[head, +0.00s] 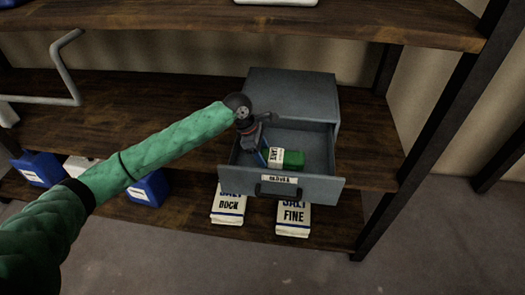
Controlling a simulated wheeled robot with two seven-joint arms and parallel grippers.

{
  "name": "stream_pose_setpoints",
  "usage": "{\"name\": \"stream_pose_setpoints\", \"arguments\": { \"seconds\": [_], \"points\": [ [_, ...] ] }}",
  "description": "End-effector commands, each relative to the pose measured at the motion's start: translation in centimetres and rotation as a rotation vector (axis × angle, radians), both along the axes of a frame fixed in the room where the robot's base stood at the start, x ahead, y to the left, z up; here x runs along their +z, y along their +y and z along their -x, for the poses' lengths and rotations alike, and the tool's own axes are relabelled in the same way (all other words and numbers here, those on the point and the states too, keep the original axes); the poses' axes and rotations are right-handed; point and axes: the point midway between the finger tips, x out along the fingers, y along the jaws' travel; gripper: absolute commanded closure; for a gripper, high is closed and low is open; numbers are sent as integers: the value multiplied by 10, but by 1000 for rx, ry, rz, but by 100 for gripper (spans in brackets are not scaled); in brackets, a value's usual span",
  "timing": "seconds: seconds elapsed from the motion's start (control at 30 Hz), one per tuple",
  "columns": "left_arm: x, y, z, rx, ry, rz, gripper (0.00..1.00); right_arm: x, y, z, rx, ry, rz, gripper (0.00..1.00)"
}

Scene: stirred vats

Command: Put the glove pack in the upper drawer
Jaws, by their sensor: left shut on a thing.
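A green pack with a white label (294,159), which I take for the glove pack, lies inside the open drawer (322,186) of a grey cabinet. Its lettering is too small to read surely. My left gripper (262,144) reaches into the drawer from the left and is shut at the pack's left end. A thin blue strip shows below the fingers; I cannot tell whether it is part of the pack. The fingers hide part of this contact. The drawer has a dark handle and a small white label on its front. My right gripper is not in view.
The cabinet (291,90) stands on a wooden shelf (375,138). Below the drawer, two white salt packs (228,206) (293,219) stand on the lower shelf. Blue containers (148,189) are at the lower left. A dark shelf post (440,120) stands right of the cabinet.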

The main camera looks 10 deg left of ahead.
Motion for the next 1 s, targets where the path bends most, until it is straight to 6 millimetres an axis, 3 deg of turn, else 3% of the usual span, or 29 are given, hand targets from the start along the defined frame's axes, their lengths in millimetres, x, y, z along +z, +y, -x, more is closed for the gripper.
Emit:
{"name": "stream_pose_setpoints", "arguments": {
  "seconds": [0.17, 0.2, 0.3, 0.67, 0.77, 1.0],
  "points": [
    [0, 0, 0, 0, 0, 0, 65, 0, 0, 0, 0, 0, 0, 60],
    [0, 0, 0, 0, 0, 0, 39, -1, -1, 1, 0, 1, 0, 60],
    [-1, 0, 0, 0, 0, 0, 20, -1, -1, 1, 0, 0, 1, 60],
    [1, 0, 0, 0, -1, 0, 19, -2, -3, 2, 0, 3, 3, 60],
    [9, 4, -1, 0, -2, 0, 19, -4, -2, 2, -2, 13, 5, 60],
    [47, 20, -1, 1, -2, 0, 19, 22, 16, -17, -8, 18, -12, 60]
  ]
}}
